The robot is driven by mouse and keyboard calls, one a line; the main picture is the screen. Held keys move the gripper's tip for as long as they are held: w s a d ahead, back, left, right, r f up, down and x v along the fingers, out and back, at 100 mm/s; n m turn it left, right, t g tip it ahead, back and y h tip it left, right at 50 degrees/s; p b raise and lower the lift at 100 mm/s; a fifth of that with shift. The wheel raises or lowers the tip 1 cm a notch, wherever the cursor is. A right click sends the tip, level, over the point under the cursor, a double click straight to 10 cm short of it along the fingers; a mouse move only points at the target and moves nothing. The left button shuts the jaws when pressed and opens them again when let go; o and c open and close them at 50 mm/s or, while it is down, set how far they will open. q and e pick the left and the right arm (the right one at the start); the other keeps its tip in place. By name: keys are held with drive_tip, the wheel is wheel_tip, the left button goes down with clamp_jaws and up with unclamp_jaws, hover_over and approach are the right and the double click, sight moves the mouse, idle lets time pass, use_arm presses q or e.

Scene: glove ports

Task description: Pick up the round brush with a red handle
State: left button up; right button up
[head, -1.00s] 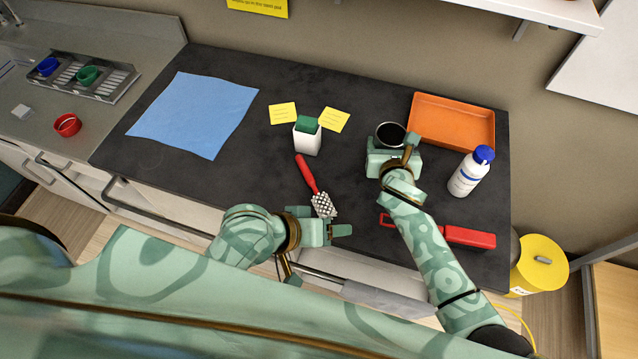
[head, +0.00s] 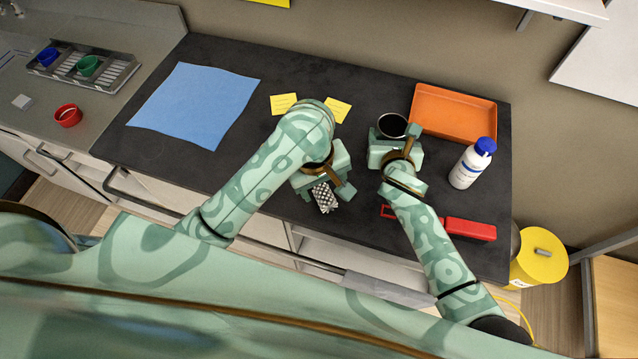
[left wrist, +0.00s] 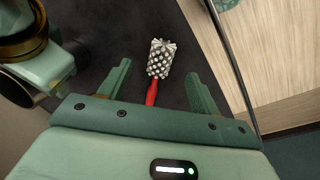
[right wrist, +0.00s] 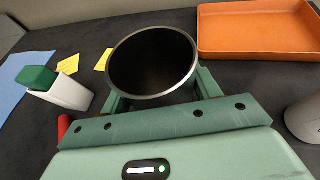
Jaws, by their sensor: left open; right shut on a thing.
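The round brush (head: 324,197) lies on the dark counter near its front edge. Its pale bristle head shows in the head view, while my left arm hides its red handle there. In the left wrist view the bristle head (left wrist: 160,57) and the red handle (left wrist: 152,92) lie between the spread fingers. My left gripper (head: 328,192) is open above the brush, not closed on it. My right gripper (right wrist: 155,95) is shut on a dark cup (right wrist: 152,62), which also shows in the head view (head: 392,125).
An orange tray (head: 453,113) and a white bottle with a blue cap (head: 471,165) stand right. A red tool (head: 468,229) lies at the front right. A blue cloth (head: 195,105) lies left.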

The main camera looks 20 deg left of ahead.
sight(325, 197)
use_arm(q)
drive_tip(key=f, duration=0.7)
drive_tip(key=shift+w+d+f, duration=0.15)
drive_tip(key=shift+w+f, duration=0.2)
drive_tip(key=shift+w, duration=0.05)
drive_tip(key=shift+c, duration=0.3)
drive_tip(key=c, duration=1.1)
